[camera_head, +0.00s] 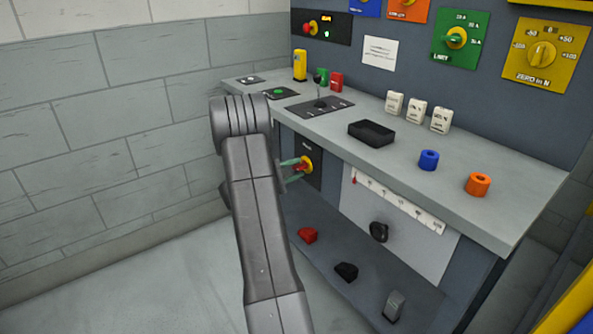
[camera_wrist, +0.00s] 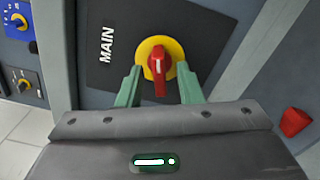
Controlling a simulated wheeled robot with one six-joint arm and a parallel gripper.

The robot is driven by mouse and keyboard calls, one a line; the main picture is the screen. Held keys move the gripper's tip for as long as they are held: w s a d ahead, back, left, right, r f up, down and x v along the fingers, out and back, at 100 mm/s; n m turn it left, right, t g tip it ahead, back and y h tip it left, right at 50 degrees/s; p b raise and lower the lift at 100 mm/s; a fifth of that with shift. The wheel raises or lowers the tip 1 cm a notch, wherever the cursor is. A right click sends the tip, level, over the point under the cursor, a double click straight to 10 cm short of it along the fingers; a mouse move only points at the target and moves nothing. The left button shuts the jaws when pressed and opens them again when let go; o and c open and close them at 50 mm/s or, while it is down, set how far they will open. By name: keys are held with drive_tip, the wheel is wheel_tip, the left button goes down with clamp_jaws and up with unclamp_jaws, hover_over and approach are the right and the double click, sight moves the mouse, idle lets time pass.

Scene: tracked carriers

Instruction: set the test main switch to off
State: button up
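The main switch is a red handle (camera_wrist: 159,72) on a yellow disc (camera_wrist: 172,51), set on a dark plate marked MAIN, whose lettering runs sideways in the wrist view. The handle points down in that view. In the head view the switch (camera_head: 308,163) is on the bench's front, under the worktop. My gripper (camera_wrist: 158,78) is open, with one green finger on each side of the handle and visible gaps between. In the head view my gripper (camera_head: 299,169) is close in front of the switch, partly behind my arm. No on or off marks are legible.
A scale strip (camera_head: 398,200) and a black knob (camera_head: 379,232) are right of the switch. A red block (camera_head: 307,235) and other blocks lie on the low shelf. The worktop (camera_head: 480,215) juts out above and holds a black tray (camera_head: 371,134) and small parts.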

drive_tip(key=shift+w+d, duration=0.3)
drive_tip(key=shift+d, duration=0.15)
clamp_jaws()
